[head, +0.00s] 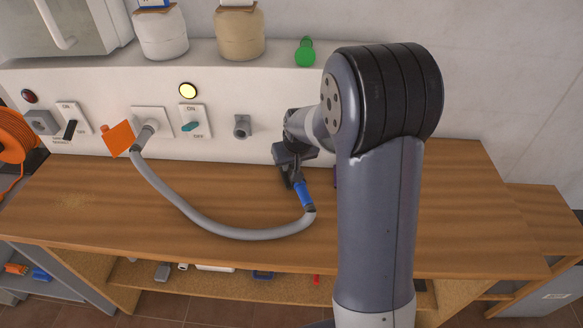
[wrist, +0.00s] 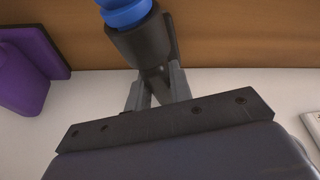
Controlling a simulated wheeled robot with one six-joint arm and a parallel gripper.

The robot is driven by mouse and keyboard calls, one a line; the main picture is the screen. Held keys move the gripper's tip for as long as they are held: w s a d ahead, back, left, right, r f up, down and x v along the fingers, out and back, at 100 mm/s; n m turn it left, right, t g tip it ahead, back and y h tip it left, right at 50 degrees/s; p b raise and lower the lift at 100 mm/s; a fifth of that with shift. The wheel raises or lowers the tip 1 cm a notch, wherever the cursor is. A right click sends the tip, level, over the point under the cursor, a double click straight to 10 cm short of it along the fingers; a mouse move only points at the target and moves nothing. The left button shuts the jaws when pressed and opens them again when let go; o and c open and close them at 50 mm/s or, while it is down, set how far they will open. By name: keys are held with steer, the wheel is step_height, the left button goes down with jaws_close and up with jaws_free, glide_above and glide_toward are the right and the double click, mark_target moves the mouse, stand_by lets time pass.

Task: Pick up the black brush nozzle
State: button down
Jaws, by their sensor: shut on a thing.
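The black nozzle (wrist: 140,40) sits at the end of a blue collar (wrist: 125,12), at the top of the wrist view. My gripper (wrist: 158,90) is shut on this black piece, its grey fingers on either side. Bristles cannot be made out. In the head view my gripper (head: 291,175) is low over the wooden bench, left of my arm. The blue collar (head: 303,195) there is tilted and joins the grey hose (head: 230,232). My fingers mostly hide the nozzle in that view.
The hose runs from a wall socket (head: 146,133) across the wooden bench (head: 440,215). A purple object (wrist: 20,80) stands close to the left of my gripper in the wrist view. Jars (head: 240,35) and a green item (head: 305,55) stand on the ledge above.

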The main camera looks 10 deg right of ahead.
steer(key=shift+r, duration=0.2)
steer(key=shift+s+a+r+b, duration=0.1)
steer(key=shift+s+r+b, duration=0.1)
steer(key=shift+b, duration=0.15)
step_height(320, 180, up, 6)
steer(key=shift+r+b, duration=0.25)
steer(key=shift+b, duration=0.1)
steer(key=s+a+b, duration=0.1)
steer(key=s+a, duration=0.2)
steer(key=s, duration=0.6)
steer(key=s+a+b, duration=0.2)
steer(key=s+a, duration=0.1)
steer(key=s, duration=0.6)
steer(key=shift+s, duration=0.3)
steer(key=shift+f, duration=0.1)
